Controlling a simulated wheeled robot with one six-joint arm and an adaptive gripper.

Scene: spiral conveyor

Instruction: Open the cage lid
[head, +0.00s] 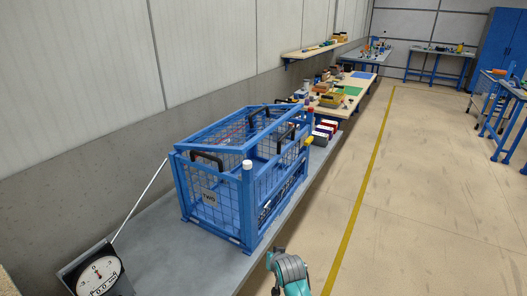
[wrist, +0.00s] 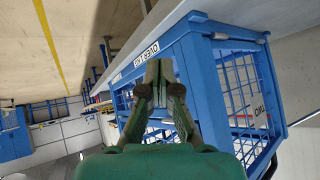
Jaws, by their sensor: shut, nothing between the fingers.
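The blue wire-mesh cage (head: 243,215) stands upright on a grey bench and carries a "TWO" plate on its near end. Its blue-framed lid (head: 217,127) is at the top; I cannot tell whether it sits fully closed. Black handles show on the near end (head: 207,158) and right side (head: 286,133). In the wrist view the cage (wrist: 188,65) appears turned over, with a white label (wrist: 146,48) on a blue bar. My gripper (wrist: 159,66) is shut and empty, its fingertips in front of that bar; contact is unclear. In the head view only my teal arm shows, right of the cage.
The grey bench (head: 185,262) runs along the wall, with a round dial gauge (head: 100,276) at its near left. Coloured boxes (head: 324,130) stand beyond the cage, and a cluttered table (head: 345,95) lies farther back. The floor (head: 430,190) to the right is clear.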

